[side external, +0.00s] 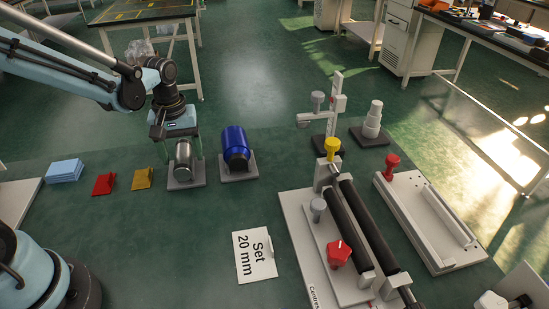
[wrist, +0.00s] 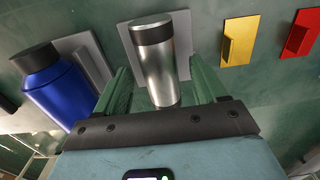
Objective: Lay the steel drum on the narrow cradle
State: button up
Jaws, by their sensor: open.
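The steel drum (side external: 184,153), a silver cylinder with dark end bands, lies on a small grey plate (side external: 185,184) at the left of the bench. My gripper (side external: 184,158) is over it, open, with its green fingers on either side of the drum. The wrist view shows the drum (wrist: 158,62) between the two fingers (wrist: 162,84); a small gap shows on the left, and contact on the right is hard to tell. A white stand with two dark rollers (side external: 370,225) and a white plate with two pale rails (side external: 430,215) stand at right; I cannot tell which is the narrow cradle.
A blue drum (side external: 234,145) lies on its own plate just right of the steel drum. Yellow (side external: 143,178) and red (side external: 104,184) blocks and a blue stack (side external: 65,171) are to the left. A "Set 20 mm" card (side external: 254,255) lies mid-bench. A post gauge (side external: 333,115) stands behind the rollers.

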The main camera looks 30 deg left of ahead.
notch_tip(320, 180, up, 12)
jog(key=s+d+f+m+t, duration=0.2)
jog(key=s+d+m+t, duration=0.3)
jog(key=s+m+t, duration=0.2)
jog(key=shift+s+f+m, duration=0.15)
jog(key=shift+s+m, duration=0.3)
jog(key=shift+m, duration=0.55)
dwell(0.7)
